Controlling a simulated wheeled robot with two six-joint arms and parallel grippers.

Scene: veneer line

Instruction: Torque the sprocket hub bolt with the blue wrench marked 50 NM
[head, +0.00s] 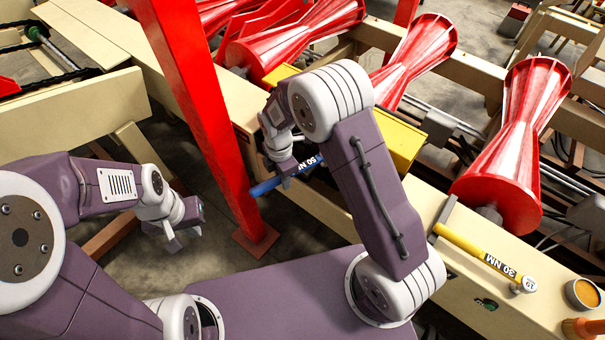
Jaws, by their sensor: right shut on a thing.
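The blue wrench (264,187) marked 50 NM is in my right gripper (285,178), which is shut on it. The wrench is held in the air, slanting up to the right, in front of the beige frame and beside the red post. Part of it is hidden by the gripper fingers. My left gripper (183,236) is empty at the lower left, with its fingers apart, over the floor left of the post's foot. A dark chain (70,75) and a green shaft end (37,33) show at the top left. I cannot make out the sprocket hub bolt.
A red post (205,105) stands between my two grippers. A yellow wrench (465,246) marked 30 NM lies on the beige rail (490,310), near an orange-filled tin (584,293) and a brush (583,328). Red waisted rollers (512,145) lie behind a yellow box (400,140).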

